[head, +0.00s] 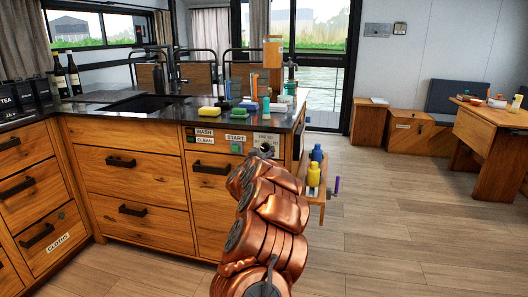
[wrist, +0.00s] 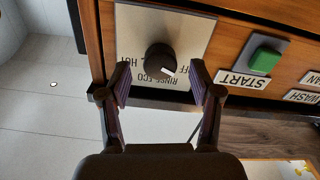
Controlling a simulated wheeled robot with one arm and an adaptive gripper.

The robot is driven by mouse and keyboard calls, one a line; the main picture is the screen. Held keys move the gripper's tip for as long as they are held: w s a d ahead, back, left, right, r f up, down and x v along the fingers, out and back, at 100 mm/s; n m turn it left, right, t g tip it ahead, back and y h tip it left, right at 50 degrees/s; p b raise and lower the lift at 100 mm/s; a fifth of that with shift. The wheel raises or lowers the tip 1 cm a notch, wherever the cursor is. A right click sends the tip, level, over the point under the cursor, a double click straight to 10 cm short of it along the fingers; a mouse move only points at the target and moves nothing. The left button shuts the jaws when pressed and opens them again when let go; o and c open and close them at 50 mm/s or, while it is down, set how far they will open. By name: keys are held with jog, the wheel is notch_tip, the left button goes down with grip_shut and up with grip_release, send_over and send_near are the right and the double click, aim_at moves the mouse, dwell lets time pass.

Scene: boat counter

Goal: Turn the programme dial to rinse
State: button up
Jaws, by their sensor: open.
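The programme dial (wrist: 161,60) is a round black knob on a pale metal plate (wrist: 190,30) in the wrist view. Its white pointer mark faces the lower right of the picture. Labels around it, upside down, include HOT, OFF, RINSE and ECO; which label the mark meets is hard to tell. My gripper (wrist: 159,84) is open, its two dark fingers on either side of the dial's near edge, with no clear contact. In the head view, my copper arm reaches the counter front and my gripper (head: 265,151) covers most of the dial.
A green START button (wrist: 265,60) sits right of the dial plate in the wrist view. In the head view, a side shelf with blue and yellow bottles (head: 313,173) stands close to the right of my gripper. Sponges and cups crowd the countertop (head: 140,112) edge above.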

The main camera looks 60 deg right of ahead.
jog(key=shift+x, duration=0.95)
jog(key=c, duration=1.1)
jog(key=shift+c, duration=0.2)
jog(key=shift+m, duration=0.3)
jog(key=m+b, duration=0.1)
jog(key=m, duration=0.3)
jog(key=shift+m+b, duration=0.9)
jog(key=shift+m, duration=1.4)
